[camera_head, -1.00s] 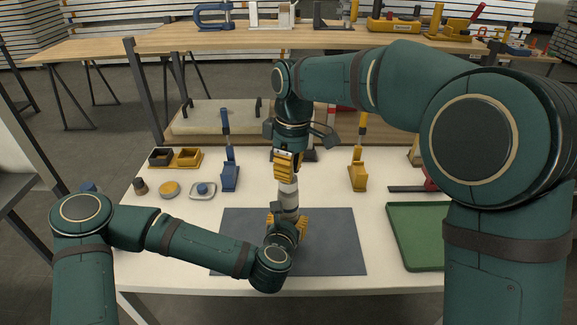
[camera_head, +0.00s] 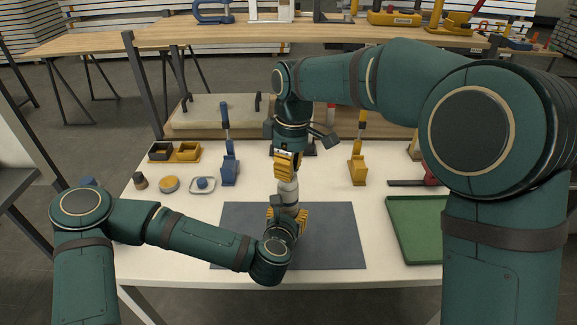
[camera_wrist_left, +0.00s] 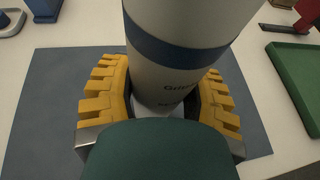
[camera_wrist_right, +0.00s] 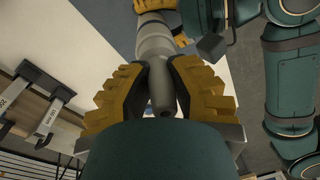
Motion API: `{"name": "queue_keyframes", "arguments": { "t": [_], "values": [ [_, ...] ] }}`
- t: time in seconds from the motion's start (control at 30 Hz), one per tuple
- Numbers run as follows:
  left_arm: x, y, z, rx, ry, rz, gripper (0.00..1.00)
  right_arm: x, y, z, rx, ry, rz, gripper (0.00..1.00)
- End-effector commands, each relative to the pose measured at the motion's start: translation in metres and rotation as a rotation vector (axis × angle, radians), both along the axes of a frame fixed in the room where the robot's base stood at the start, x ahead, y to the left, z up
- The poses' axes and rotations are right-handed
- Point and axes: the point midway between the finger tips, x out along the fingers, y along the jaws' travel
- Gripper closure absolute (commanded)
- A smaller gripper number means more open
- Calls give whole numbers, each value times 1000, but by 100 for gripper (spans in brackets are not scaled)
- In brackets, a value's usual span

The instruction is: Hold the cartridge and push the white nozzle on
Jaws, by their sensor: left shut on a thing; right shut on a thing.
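The pale grey cartridge (camera_head: 288,193) stands roughly upright above the dark mat. My left gripper (camera_head: 288,215) is shut around its lower part. The left wrist view shows the cartridge (camera_wrist_left: 180,80) with a blue band, between yellow fingers. My right gripper (camera_head: 287,165) is directly above, pointing down, shut on the nozzle. The right wrist view shows the nozzle (camera_wrist_right: 162,95), looking grey in shade, between the fingers and in line with the cartridge top (camera_wrist_right: 154,42). The nozzle's far end meets or overlaps the cartridge there; I cannot tell how firmly it is seated.
The dark mat (camera_head: 335,235) lies beneath on a white table. A green tray (camera_head: 425,225) is at right. A blue stand (camera_head: 230,170) and a yellow stand (camera_head: 357,170) are behind. A yellow bin (camera_head: 187,152), a yellow disc (camera_head: 169,184) and a small dish (camera_head: 202,185) are at left.

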Motion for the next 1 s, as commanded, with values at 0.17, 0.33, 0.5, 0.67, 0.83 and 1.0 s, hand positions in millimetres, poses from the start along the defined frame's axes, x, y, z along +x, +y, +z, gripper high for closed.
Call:
{"name": "queue_keyframes", "arguments": {
  "t": [0.17,0.33,0.5,0.67,0.83,1.0],
  "values": [
    [0,1,-1,1,3,1,92,0,0,-2,-1,2,0,50],
    [0,1,-1,1,3,1,92,0,0,-1,-1,2,0,50],
    [0,1,-1,1,3,1,92,0,0,2,-1,0,0,50],
    [0,1,-1,1,3,1,92,2,-1,21,2,-3,0,50],
    [0,1,-1,1,3,2,92,5,-4,56,2,-4,-1,50],
    [0,1,-1,1,3,1,92,7,-6,89,1,-3,0,50]
  ]
}}
